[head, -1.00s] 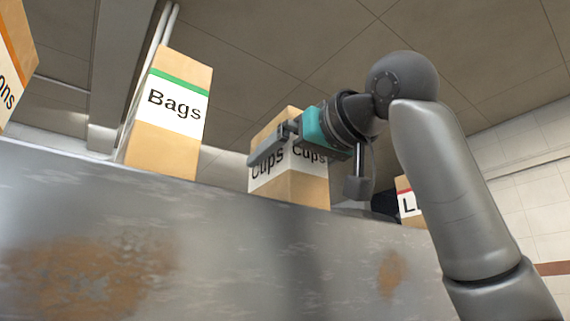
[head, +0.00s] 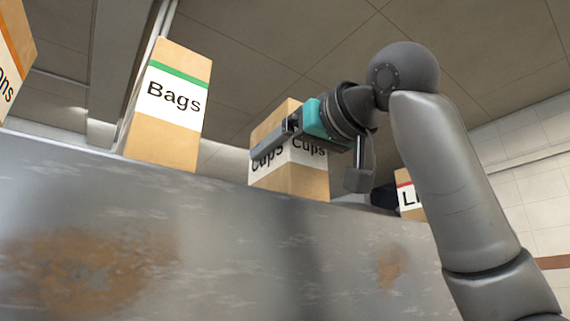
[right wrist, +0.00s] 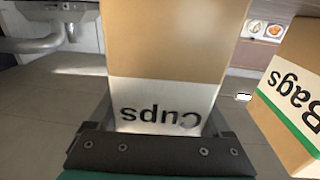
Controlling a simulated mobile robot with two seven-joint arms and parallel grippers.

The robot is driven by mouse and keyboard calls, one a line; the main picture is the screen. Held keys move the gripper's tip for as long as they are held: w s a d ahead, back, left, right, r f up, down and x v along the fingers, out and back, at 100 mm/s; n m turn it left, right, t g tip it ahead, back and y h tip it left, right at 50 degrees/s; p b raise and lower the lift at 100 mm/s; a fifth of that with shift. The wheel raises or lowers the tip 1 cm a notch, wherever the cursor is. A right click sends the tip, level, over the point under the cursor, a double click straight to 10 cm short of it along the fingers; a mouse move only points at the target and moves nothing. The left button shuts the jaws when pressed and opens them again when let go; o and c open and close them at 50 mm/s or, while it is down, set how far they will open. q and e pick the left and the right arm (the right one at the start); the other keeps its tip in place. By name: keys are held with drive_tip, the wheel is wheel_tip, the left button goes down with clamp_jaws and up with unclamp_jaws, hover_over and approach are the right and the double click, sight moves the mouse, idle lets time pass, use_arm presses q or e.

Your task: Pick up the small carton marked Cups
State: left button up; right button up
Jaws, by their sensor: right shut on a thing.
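The small carton marked Cups (head: 290,180) is brown with a white label band and stands at the edge of the high metal shelf in the head view. My right gripper (head: 275,148) reaches it from the right and is shut on it, with one finger across its left face. In the right wrist view the carton (right wrist: 175,45) fills the middle, its Cups label upside down, between the fingers of the gripper (right wrist: 160,125). I cannot tell whether its base touches the shelf. My left gripper is not in view.
The shelf (head: 200,240) is grey metal with rust patches. A taller Bags carton (head: 165,145) stands to the left; it also shows in the right wrist view (right wrist: 290,105). An orange-striped carton (head: 12,55) is at far left, and a red-striped carton (head: 408,200) is behind my right arm.

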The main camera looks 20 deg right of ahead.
drive_tip(key=shift+r, duration=0.15)
drive_tip(key=shift+r, duration=4.8)
drive_tip(key=shift+s, duration=0.1)
